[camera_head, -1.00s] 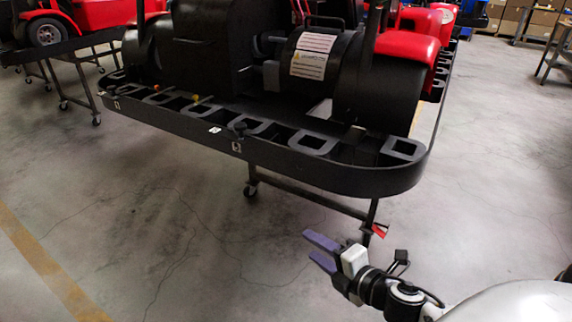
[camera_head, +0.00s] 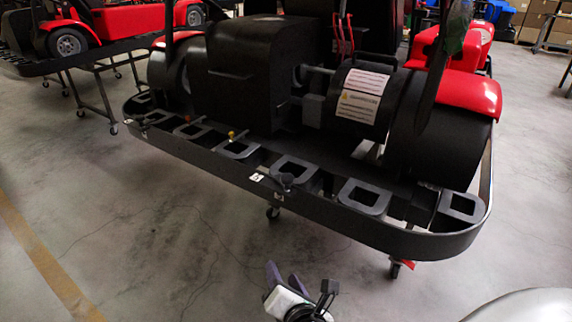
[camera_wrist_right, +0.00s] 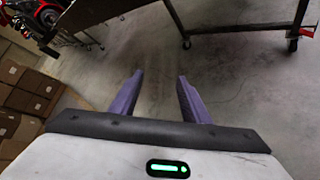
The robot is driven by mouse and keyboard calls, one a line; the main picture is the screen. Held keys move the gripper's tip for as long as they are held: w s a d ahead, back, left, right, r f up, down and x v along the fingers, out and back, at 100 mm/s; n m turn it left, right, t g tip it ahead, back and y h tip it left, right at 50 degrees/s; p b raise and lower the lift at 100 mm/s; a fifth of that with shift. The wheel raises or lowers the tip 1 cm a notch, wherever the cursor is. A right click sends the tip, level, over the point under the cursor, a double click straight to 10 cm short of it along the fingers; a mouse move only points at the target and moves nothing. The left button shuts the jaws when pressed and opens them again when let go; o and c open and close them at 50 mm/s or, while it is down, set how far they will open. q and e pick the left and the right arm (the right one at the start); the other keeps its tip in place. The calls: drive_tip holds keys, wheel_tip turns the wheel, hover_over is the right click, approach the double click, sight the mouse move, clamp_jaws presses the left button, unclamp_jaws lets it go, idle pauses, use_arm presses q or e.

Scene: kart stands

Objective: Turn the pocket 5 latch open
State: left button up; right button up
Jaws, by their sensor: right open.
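The kart's black bumper tray (camera_head: 360,220) has a row of rounded pockets along its top. A small black knob, which looks like a latch (camera_head: 287,181), sits at its front edge beside a small white tag (camera_head: 256,177). The tag's number is too small to read, so I cannot tell for certain which pocket is pocket 5. My right gripper (camera_head: 283,272) is open and empty, in front of and below the tray, apart from it. Its two purple fingers also show spread in the right wrist view (camera_wrist_right: 160,76), with only floor between them. My left gripper is not in view.
The tray stands on a wheeled stand with a caster (camera_head: 273,213). Another red kart (camera_head: 120,25) stands at back left. Cardboard boxes (camera_wrist_right: 25,110) show in the right wrist view. The floor in front is clear.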

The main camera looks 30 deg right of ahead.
sight(288, 181)
drive_tip(key=w+d+r+n+t+h+p, duration=0.1)
drive_tip(key=w+d+r+n+t+h, duration=0.15)
drive_tip(key=r, duration=0.55)
drive_tip(key=w+d+r+n+t+h+p, duration=0.15)
drive_tip(key=r+n, duration=0.25)
drive_tip(key=r, duration=0.4)
drive_tip(key=shift+n+h, duration=0.25)
drive_tip(key=shift+h, duration=0.15)
drive_tip(key=x, duration=0.9)
drive_tip(key=shift+d+f, duration=0.1)
drive_tip(key=shift+d, duration=0.3)
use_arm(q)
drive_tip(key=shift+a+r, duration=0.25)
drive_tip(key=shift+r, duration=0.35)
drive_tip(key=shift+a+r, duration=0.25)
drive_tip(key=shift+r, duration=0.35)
use_arm(e)
drive_tip(key=shift+w+d, duration=0.3)
drive_tip(key=shift+w, duration=0.2)
drive_tip(key=c, duration=1)
